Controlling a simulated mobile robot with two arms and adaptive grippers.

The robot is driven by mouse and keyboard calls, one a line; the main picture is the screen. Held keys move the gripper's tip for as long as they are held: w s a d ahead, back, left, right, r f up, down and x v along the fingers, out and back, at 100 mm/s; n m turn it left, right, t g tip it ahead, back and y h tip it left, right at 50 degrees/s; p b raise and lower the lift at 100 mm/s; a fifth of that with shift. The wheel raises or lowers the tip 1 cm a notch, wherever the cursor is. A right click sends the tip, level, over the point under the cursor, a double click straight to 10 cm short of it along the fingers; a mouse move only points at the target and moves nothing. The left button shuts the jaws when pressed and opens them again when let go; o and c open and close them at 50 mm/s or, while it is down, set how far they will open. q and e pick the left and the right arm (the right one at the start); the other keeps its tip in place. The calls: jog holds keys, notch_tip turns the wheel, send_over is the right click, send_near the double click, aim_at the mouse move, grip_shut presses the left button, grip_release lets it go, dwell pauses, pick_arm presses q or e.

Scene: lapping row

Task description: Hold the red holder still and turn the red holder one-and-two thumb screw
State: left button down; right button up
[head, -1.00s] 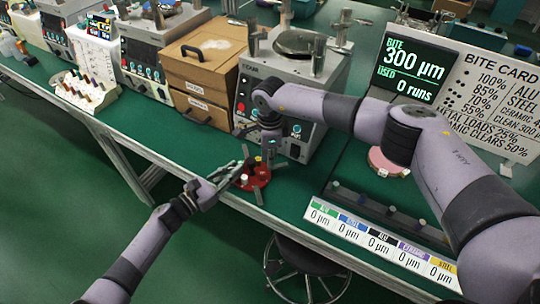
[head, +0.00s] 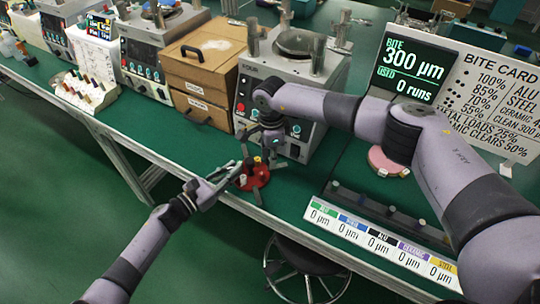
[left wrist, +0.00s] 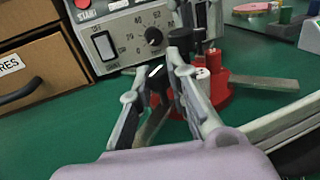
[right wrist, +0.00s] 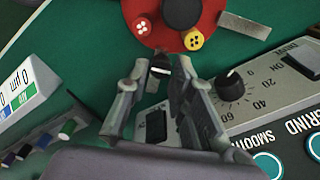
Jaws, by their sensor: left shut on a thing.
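The red holder (head: 257,180) is a round red disc on the green bench, with a dark centre post and grey flat bars sticking out. In the right wrist view its disc (right wrist: 165,38) carries a white dotted knob (right wrist: 142,27) and a yellow dotted knob (right wrist: 194,40). I cannot tell which screw is the one-and-two. My left gripper (left wrist: 158,68) is shut on the holder's grey bar (left wrist: 155,125) at its left side. My right gripper (right wrist: 162,68) points down near the holder, its fingers apart. A dark piece between them is unclear. I see no contact with a screw.
A grey lapping machine (head: 285,88) with knobs and switches stands close behind the holder. Brown drawer boxes (head: 205,75) stand to its left. A labelled tray (head: 375,240) and a bite card (head: 490,100) are at the right. The bench's front edge is close to the holder.

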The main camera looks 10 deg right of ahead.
jog(key=o, duration=0.3)
jog(key=shift+a, duration=0.15)
pick_arm(q)
jog(key=shift+s, duration=0.1)
pick_arm(e)
jog(key=shift+r, duration=0.1)
pick_arm(q)
jog(key=shift+d, duration=0.1)
pick_arm(e)
notch_tip(320, 180, up, 12)
jog(key=shift+f, duration=0.1)
pick_arm(q)
jog(key=c, duration=1.5)
grip_release()
jog(key=shift+o, duration=0.2)
